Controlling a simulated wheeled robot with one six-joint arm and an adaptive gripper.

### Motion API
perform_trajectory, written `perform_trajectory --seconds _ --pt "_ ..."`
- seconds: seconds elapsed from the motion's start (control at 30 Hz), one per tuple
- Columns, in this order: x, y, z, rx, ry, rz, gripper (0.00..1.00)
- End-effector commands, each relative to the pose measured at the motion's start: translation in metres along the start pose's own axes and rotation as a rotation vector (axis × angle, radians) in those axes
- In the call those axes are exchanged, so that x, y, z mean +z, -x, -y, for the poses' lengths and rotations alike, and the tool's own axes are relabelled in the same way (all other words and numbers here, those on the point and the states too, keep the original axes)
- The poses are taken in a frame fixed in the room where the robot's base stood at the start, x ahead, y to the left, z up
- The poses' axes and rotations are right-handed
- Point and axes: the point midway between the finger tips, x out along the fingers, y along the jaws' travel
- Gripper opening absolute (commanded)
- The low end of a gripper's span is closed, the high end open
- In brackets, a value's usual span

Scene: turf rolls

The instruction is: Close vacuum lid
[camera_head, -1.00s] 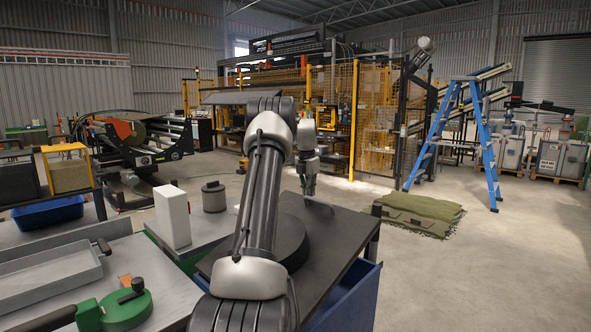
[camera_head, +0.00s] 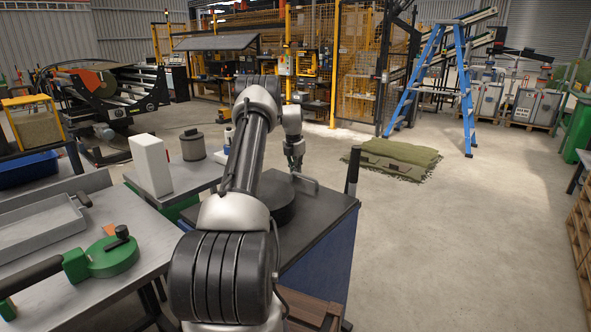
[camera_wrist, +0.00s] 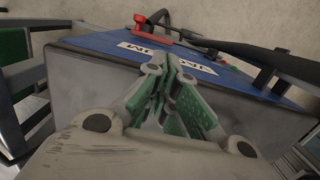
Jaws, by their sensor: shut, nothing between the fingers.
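A blue box (camera_head: 330,262) with a flat dark grey top (camera_head: 325,208) stands in front of me. In the wrist view its blue side (camera_wrist: 100,40) bears a white label with large dark lettering, only partly readable. I take the dark top to be the vacuum lid; whether it is fully down I cannot tell. A dark round disc (camera_head: 282,210) lies on it, partly hidden by my arm. A thin bent metal handle (camera_head: 308,181) is near the top's far edge. My gripper (camera_head: 297,167) is shut and empty, just above that edge. It also shows in the wrist view (camera_wrist: 175,90).
A red latch-like part (camera_wrist: 150,30) and a black bar (camera_wrist: 250,55) border the blue side. On the left are a steel bench with a green tool (camera_head: 110,255), a white block (camera_head: 151,165) and a grey canister (camera_head: 193,145). Open floor lies right, with stacked turf (camera_head: 395,158).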

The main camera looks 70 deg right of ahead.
Motion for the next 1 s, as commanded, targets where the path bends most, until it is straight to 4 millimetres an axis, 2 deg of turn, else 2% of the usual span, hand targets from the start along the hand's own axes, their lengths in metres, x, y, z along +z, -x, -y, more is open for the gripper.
perform_trajectory --seconds 0.2,0.33,0.8,1.0 --pt "-0.002 -0.004 0.001 -0.002 0.0 -0.005 0.0" --pt "-0.001 0.004 0.001 -0.002 0.0 -0.004 0.0" --pt "0.0 0.101 0.0 0.002 0.0 0.002 0.0" --pt "-0.001 0.118 0.0 0.001 0.0 0.001 0.0"
